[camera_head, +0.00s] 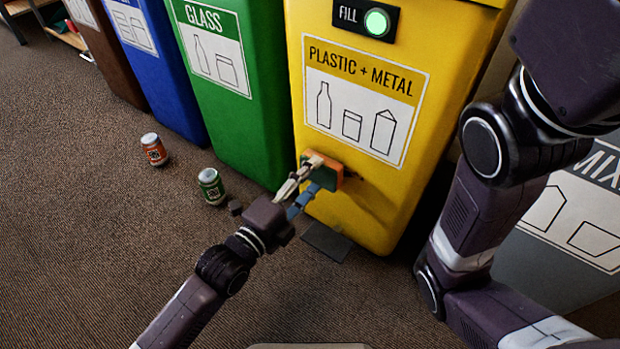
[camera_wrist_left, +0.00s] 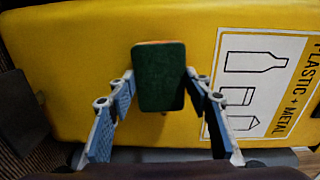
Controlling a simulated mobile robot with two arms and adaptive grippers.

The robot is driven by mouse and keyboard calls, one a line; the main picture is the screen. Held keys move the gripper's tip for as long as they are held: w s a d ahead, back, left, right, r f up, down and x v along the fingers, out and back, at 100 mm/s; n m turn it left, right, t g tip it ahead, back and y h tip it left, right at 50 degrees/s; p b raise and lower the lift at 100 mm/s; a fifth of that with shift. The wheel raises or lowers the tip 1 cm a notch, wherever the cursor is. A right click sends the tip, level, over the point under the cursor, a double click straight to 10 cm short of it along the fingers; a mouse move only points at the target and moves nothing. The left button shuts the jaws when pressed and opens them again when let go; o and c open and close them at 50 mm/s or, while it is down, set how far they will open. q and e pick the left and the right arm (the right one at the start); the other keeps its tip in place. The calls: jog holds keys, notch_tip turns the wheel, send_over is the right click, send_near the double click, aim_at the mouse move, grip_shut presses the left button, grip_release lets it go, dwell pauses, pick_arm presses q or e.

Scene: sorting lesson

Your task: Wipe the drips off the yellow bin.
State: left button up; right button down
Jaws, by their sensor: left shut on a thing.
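The yellow bin (camera_head: 455,110) stands upright at the upper middle of the head view, with a "PLASTIC + METAL" label. It fills much of the left wrist view (camera_wrist_left: 80,60). My left gripper (camera_head: 315,176) is shut on an orange and green sponge (camera_head: 330,172) at the bin's lower front. In the left wrist view the sponge's dark green face (camera_wrist_left: 160,85) sits between both fingers. The sponge looks close against the bin; contact is hard to tell. A small dark mark (camera_head: 352,176) shows just right of the sponge. My right gripper is out of view.
Green (camera_head: 245,135), blue (camera_head: 165,75) and brown (camera_head: 108,50) bins stand to the left, a grey bin (camera_head: 560,265) to the right. An orange can (camera_head: 154,150) and a green can (camera_head: 211,187) stand on the carpet. A dark flat piece (camera_head: 327,241) lies below the yellow bin.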

pick_arm(q)
jog(key=shift+x, duration=0.8)
